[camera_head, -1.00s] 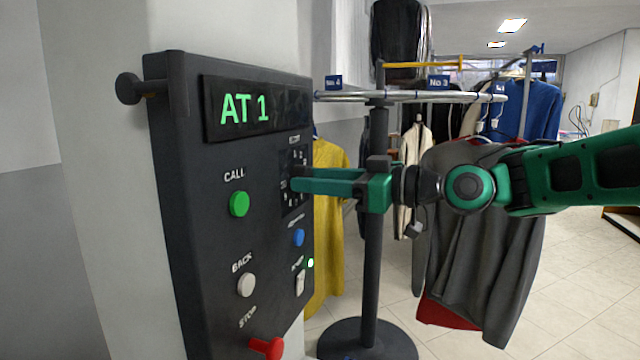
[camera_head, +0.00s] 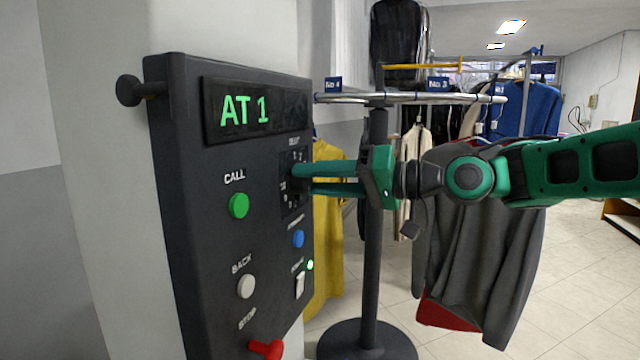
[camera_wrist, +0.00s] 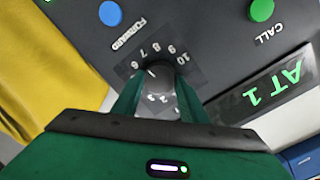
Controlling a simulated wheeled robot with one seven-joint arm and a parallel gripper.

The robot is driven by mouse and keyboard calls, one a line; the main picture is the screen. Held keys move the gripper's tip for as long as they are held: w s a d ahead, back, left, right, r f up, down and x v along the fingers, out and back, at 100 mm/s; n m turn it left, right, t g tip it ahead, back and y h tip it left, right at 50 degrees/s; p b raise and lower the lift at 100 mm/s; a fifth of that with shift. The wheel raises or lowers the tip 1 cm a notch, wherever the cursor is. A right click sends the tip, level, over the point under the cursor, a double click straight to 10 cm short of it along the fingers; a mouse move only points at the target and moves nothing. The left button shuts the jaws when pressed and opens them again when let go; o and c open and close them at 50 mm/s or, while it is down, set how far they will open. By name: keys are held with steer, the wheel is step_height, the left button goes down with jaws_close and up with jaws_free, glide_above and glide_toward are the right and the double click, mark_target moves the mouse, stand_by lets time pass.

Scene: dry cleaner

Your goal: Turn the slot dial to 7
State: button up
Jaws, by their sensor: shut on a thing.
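The slot dial is a dark round knob (camera_wrist: 160,76) on the black control panel (camera_head: 185,200), ringed by white numbers in the wrist view. My gripper (camera_head: 296,178) reaches the panel from the right. Its two green fingers (camera_wrist: 158,88) are shut on the dial, one on each side. A small white mark on the knob points up-left in the wrist view, towards the 6 and 7 side; the exact number is hard to tell. Some numbers are hidden by the fingers. The display (camera_head: 243,110) reads "AT 1" in green.
Close to the dial sit a green CALL button (camera_head: 238,205), a blue FORWARD button (camera_head: 298,239), a white BACK button (camera_head: 246,286), a white switch (camera_head: 300,286) and a red STOP knob (camera_head: 266,348). A garment rail (camera_head: 410,97) with hanging clothes stands behind my arm.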

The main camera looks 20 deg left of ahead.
steer(key=shift+w+d+m, duration=0.15)
steer(key=shift+w+m, duration=0.2)
steer(key=shift+m, duration=0.55)
steer(key=o, duration=1)
steer(key=shift+o, duration=0.2)
steer(key=shift+s, duration=0.1)
steer(key=d, duration=1)
steer(key=shift+s+d+r, duration=0.3)
steer(key=shift+s+r, duration=0.1)
